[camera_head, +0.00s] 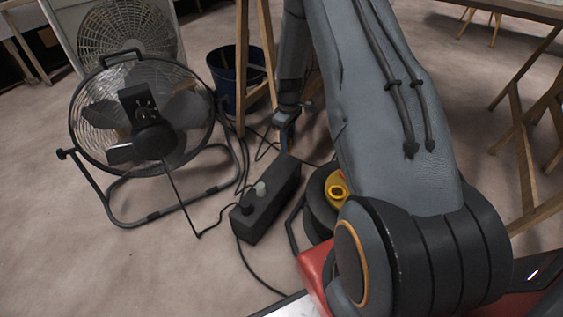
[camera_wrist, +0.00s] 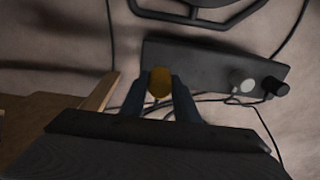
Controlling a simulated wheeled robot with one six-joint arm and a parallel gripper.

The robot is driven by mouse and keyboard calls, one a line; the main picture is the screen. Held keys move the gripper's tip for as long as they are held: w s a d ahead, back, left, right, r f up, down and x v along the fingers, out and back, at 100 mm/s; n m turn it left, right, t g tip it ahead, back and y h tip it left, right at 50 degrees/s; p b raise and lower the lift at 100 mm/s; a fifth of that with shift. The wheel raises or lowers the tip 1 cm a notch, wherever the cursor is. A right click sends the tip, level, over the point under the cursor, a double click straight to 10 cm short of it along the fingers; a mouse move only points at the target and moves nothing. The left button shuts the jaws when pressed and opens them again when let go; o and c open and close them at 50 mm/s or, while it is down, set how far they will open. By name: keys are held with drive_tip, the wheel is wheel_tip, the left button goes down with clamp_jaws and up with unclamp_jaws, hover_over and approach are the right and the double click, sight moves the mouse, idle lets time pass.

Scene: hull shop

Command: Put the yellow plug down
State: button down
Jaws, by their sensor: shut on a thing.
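My gripper (camera_wrist: 160,98) is shut on the yellow plug (camera_wrist: 160,82), which shows between the two dark fingertips in the wrist view. In the wrist view the plug overlaps the near edge of a black socket box (camera_wrist: 207,66), towards its left end. I cannot tell whether it touches the box. In the head view my gripper (camera_head: 286,122) points down beyond the far end of the box (camera_head: 272,212); the plug cannot be made out there.
A white plug (camera_head: 261,188) and a black plug (camera_head: 247,193) sit in the box. Left stands a floor fan (camera_head: 142,120); behind are a dark blue bucket (camera_head: 226,80) and wooden legs (camera_head: 242,65). A cable reel (camera_head: 318,205) lies right of the box. Cables cross the floor.

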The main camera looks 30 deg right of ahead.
sight(287, 161)
drive_tip(key=shift+f+b, duration=1.2)
drive_tip(key=shift+f, duration=1.9)
drive_tip(key=shift+f, duration=0.1)
drive_tip(key=shift+f, duration=0.25)
drive_tip(key=c, duration=1.4)
unclamp_jaws()
drive_tip(key=shift+o, duration=0.2)
